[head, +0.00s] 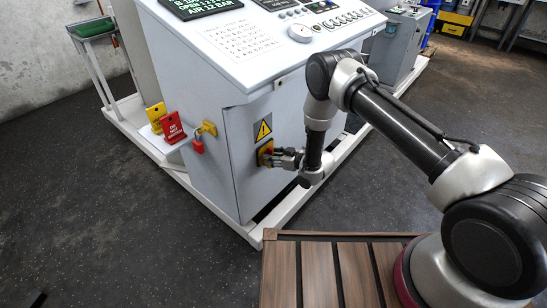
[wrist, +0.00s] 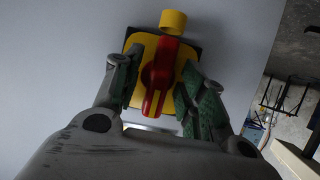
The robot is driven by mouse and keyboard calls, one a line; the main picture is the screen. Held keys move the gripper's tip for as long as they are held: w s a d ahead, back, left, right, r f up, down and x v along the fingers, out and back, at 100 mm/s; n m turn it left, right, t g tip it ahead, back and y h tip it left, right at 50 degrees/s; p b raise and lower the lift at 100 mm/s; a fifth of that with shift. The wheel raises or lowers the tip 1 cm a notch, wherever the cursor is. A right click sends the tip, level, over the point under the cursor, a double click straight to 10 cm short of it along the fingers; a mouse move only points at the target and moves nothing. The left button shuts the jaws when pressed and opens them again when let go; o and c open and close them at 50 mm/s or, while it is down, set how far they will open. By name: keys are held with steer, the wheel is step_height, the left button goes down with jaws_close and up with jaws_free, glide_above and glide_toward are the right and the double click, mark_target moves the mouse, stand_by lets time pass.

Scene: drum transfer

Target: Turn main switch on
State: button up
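The main switch is a red rotary handle (wrist: 160,75) on a yellow plate (wrist: 180,97), mounted on the grey cabinet's side. In the head view the switch (head: 266,150) sits just below a yellow warning triangle. My gripper (wrist: 168,88) is at the switch, with one finger on each side of the red handle. The fingers are apart, and gaps seem to show between them and the handle. Whether either finger touches it is not clear. In the head view my gripper (head: 276,157) partly covers the switch.
The grey control cabinet (head: 237,120) carries a sloped panel with a gauge (head: 300,33) and buttons. A white base frame (head: 258,236) runs along the floor.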

steer(key=v, duration=1.2)
